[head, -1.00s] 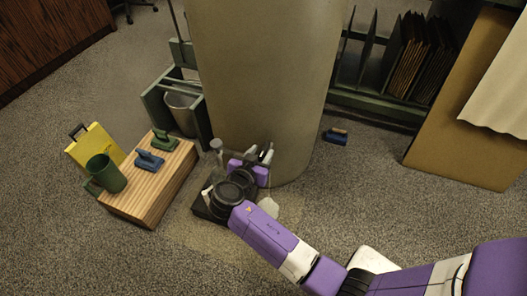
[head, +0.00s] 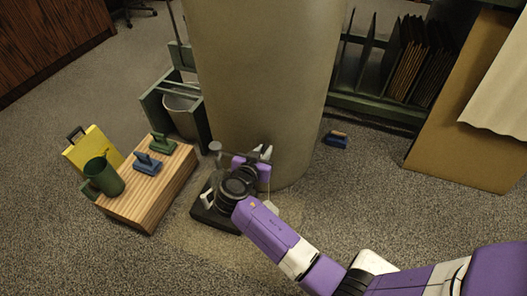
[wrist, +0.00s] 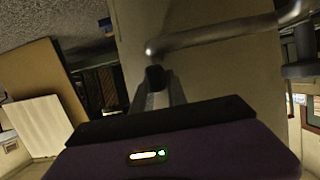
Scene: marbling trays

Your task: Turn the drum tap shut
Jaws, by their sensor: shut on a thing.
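The drum (head: 265,80) is a large beige cylinder standing upright at the centre of the head view. Grey metal parts of the drum tap (head: 215,147) show low at its front left. In the wrist view a grey tap pipe (wrist: 215,37) crosses in front of the drum. My gripper (head: 262,152) is low against the drum's front, right of those grey parts. In the wrist view its fingers (wrist: 157,88) are shut on a small dark piece (wrist: 155,74), seemingly the tap's handle. My wrist hides much of the tap in the head view.
A black tray (head: 212,213) lies under my wrist.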

